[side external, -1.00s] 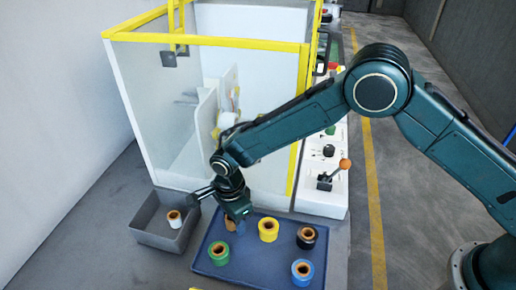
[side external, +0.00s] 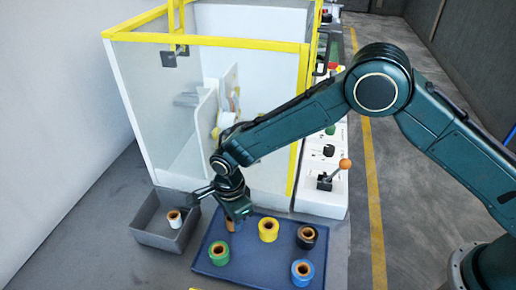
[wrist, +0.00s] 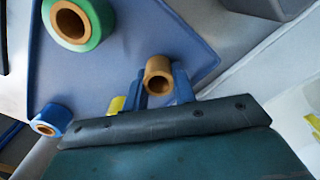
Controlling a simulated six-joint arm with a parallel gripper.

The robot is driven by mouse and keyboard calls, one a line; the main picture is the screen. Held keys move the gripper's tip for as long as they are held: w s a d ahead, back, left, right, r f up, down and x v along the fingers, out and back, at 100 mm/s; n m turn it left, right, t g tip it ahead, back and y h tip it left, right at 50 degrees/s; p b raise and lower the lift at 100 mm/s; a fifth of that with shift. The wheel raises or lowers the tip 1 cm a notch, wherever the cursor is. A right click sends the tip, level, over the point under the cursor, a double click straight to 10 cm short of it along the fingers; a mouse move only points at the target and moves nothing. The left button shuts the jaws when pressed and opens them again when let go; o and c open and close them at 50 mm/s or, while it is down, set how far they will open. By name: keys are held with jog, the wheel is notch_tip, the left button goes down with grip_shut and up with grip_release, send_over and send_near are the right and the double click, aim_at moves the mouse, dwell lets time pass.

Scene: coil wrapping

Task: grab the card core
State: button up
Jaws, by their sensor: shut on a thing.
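The card core (wrist: 158,75) is a bare brown tube, seen in the wrist view with its open end facing the camera. My gripper (wrist: 157,92) has its two blue fingers on either side of the core and is shut on it. In the side external view my gripper (side external: 236,218) points down over the back left part of the blue tray (side external: 250,263). The core (side external: 230,226) shows only partly there, under the gripper. I cannot tell whether it still touches the tray.
The tray also holds a green roll (side external: 219,253), a yellow roll (side external: 268,230), a black roll (side external: 306,237) and a blue roll (side external: 302,272). A grey bin (side external: 150,236) with a white roll (side external: 175,218) stands left. A yellow-framed enclosure (side external: 205,40) stands behind.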

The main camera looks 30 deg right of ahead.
notch_tip(320, 180, up, 20)
dwell(0.6)
jog(key=shift+f, duration=0.1)
dwell(0.5)
